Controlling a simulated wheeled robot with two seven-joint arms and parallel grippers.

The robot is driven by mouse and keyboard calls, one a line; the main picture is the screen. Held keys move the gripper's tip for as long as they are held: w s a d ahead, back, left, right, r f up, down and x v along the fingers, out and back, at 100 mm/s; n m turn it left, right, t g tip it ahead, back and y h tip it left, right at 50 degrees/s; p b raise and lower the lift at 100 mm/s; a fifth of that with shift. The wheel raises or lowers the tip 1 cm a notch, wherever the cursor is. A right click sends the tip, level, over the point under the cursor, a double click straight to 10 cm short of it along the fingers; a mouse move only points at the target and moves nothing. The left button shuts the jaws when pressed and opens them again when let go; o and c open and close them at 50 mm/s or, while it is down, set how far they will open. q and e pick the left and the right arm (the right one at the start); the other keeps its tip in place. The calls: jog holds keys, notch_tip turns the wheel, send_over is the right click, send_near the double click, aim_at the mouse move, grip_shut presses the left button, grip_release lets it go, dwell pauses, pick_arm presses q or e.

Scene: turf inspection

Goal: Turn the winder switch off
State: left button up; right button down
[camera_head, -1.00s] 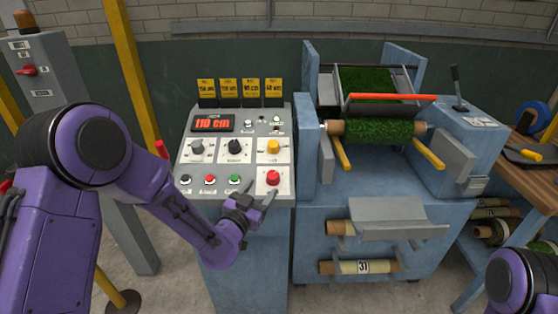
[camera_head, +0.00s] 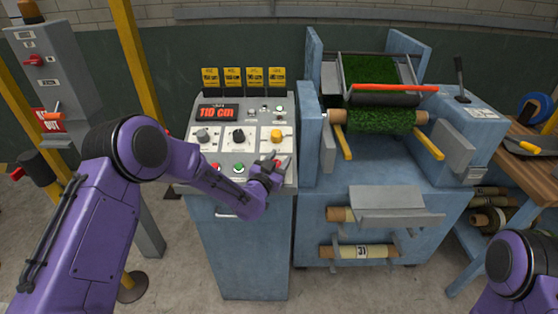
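The control panel (camera_head: 208,166) stands left of the winding machine, its sloped face toward me. It carries a grey knob (camera_head: 203,135), a black knob (camera_head: 238,136) and a yellow knob (camera_head: 276,135) in a row, with a red display (camera_head: 218,112) above. Small switches (camera_head: 265,108) sit at its upper right. The labels are too small to tell which is the winder switch. My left gripper (camera_head: 279,160) is at the panel's lower right, just below the yellow knob. Its fingers look apart, over the red push button, which is mostly hidden. Contact cannot be told. My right gripper is out of view.
The blue winding machine (camera_head: 340,222) with a green turf roll (camera_head: 380,121) stands right of the panel. Yellow cards (camera_head: 232,78) stand along the panel's top. A grey post with a red switch (camera_head: 33,60) is at far left. A wooden bench (camera_head: 530,165) is at far right.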

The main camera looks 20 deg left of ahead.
pick_arm(q)
jog(key=shift+c, duration=0.6)
